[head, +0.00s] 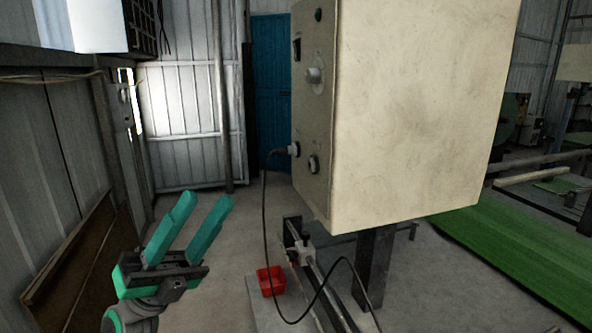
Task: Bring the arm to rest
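My gripper (206,208) is in the lower left of the head view, with two long teal fingers pointing up and slightly right. The fingers stand apart with nothing between them, so it is open and empty. It appears in front of the bare floor, left of the cream machine cabinet (420,110), and touches nothing that I can see. Only the end of my arm shows, at the bottom edge; the rest is out of the picture.
The cabinet carries knobs and a black cable (264,215) that hangs in a loop. A red bin (271,281) sits below, beside a metal rail (325,284). A brown board (75,262) leans at the left wall. A green strip (510,245) lies right. Floor toward the blue door (270,95) is clear.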

